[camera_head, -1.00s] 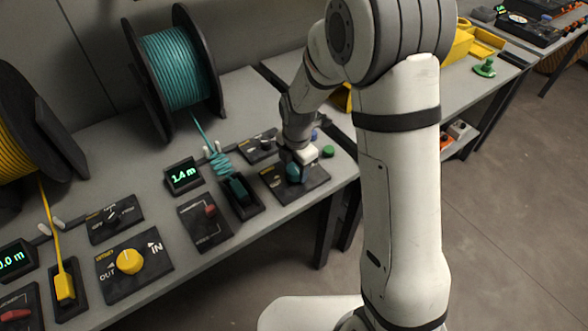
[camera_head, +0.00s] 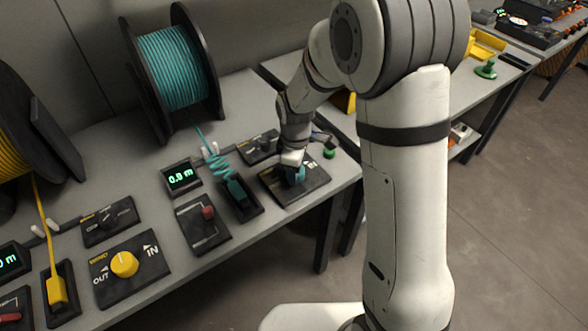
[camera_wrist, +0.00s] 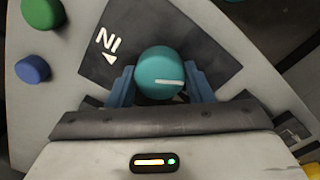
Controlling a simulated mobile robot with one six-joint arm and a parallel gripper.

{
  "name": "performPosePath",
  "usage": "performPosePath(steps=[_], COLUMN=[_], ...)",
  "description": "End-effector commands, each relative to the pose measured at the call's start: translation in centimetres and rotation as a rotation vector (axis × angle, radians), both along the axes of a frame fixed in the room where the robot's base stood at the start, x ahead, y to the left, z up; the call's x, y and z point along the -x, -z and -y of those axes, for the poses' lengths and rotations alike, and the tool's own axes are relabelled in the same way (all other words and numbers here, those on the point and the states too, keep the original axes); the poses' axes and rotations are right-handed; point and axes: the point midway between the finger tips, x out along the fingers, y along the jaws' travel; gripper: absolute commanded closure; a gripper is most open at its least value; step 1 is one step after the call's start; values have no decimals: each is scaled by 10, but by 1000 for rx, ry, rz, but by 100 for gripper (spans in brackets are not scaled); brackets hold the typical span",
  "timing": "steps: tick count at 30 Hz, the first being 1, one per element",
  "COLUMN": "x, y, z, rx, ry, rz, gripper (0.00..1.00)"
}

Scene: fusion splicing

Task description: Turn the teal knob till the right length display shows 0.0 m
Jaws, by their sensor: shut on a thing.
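The teal knob (camera_wrist: 159,68) sits on a dark panel (camera_head: 309,185) at the right end of the bench. In the wrist view a white line on the knob points right, and the panel's IN label shows to its upper left. My gripper (camera_wrist: 160,86) is shut on the knob, one blue finger on each side. In the head view my gripper (camera_head: 294,172) hides most of the knob. The right length display (camera_head: 181,176) reads what looks like 0.8 m in green digits. A teal cable (camera_head: 216,165) runs from the teal spool (camera_head: 170,68) to a black holder.
A yellow knob (camera_head: 124,264) and a partly cut-off left display (camera_head: 8,262) are at the left. Green (camera_wrist: 42,12) and blue (camera_wrist: 33,69) buttons lie near my gripper.

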Motion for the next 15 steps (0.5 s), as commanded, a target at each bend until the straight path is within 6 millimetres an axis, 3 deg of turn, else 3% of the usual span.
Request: performPosePath(steps=[15], x=[4], y=[3], z=[0], rx=[5], ry=[488], rz=[-10], gripper=[76])
